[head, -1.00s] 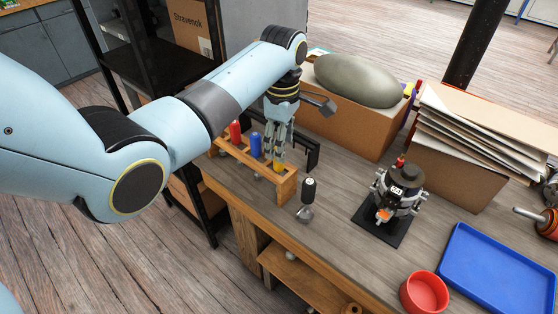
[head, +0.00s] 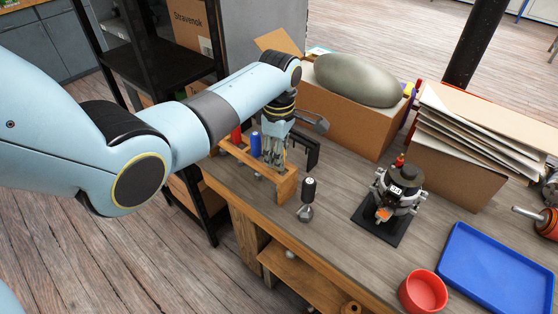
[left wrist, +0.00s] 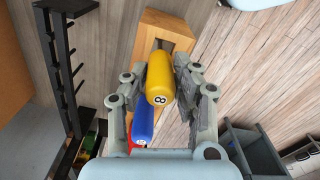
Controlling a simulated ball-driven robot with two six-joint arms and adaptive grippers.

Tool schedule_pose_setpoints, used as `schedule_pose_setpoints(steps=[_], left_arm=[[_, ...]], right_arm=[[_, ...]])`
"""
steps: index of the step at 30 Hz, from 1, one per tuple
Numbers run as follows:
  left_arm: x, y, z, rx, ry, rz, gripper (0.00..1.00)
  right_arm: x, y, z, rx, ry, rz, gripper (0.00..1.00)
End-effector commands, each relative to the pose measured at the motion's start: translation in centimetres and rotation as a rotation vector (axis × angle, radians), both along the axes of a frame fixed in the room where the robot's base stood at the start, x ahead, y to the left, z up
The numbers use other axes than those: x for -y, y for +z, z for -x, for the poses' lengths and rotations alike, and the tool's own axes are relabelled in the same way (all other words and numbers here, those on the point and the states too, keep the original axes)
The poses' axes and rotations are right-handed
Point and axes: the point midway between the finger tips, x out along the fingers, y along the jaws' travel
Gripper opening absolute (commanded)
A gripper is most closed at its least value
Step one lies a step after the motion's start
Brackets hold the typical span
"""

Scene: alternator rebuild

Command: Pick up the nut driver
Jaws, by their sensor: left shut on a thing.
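A yellow-handled driver marked 8 (left wrist: 160,78) stands in a wooden rack (head: 286,188), its handle between my left gripper's fingers. I take it to be the nut driver. My left gripper (head: 274,162) is shut on this handle, with one finger on each side in the left wrist view (left wrist: 163,72). In the head view the fingers hide nearly all of the yellow handle. The rack also shows in the left wrist view (left wrist: 165,27). The driver's shaft is hidden. My right gripper is not in view.
A blue handle (head: 255,144) and a red handle (head: 236,133) stand in the rack close beside my fingers. A black stand (head: 311,150) and a cardboard box (head: 350,128) are behind. Bare bench lies towards the alternator (head: 398,193).

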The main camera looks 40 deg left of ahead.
Motion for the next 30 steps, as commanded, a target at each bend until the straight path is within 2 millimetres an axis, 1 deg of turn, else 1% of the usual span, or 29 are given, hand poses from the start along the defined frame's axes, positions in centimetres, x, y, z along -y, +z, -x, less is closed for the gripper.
schedule_pose_setpoints(steps=[12, 17, 20, 23, 30], left_arm=[[0.0, 0.1, 0.0, 0.001, 0.000, 0.000, 0.00], [0.0, 1.1, -0.1, 0.004, 0.000, -0.001, 0.00], [-0.1, 2.4, -0.1, 0.004, 0.000, -0.001, 0.00], [-0.1, 4.3, -0.2, 0.006, 0.000, -0.001, 0.00], [0.0, 9.4, -0.1, 0.006, -0.001, -0.001, 0.00]], right_arm=[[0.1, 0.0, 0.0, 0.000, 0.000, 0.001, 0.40], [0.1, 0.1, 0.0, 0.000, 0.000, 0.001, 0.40], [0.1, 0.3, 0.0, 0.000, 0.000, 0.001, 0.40], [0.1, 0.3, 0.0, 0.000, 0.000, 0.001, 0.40], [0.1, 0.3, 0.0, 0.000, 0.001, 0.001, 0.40]])
